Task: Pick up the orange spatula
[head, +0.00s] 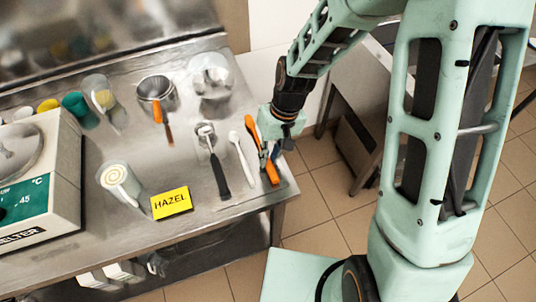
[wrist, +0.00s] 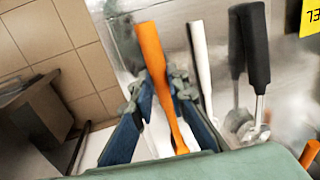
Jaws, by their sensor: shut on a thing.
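The orange spatula (head: 272,174) is at the right end of the steel counter in the head view, its long orange length running down toward the front edge. In the wrist view the orange spatula (wrist: 150,48) passes between my two fingers. My gripper (head: 267,157) points down at the spatula and is shut on it; the fingertips also show in the wrist view (wrist: 155,88), one on each side. I cannot tell whether the spatula is clear of the counter.
A white utensil (head: 241,155) lies close left of the spatula, then a black-handled scoop (head: 220,175). The counter's right edge is close; tiled floor lies beyond.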

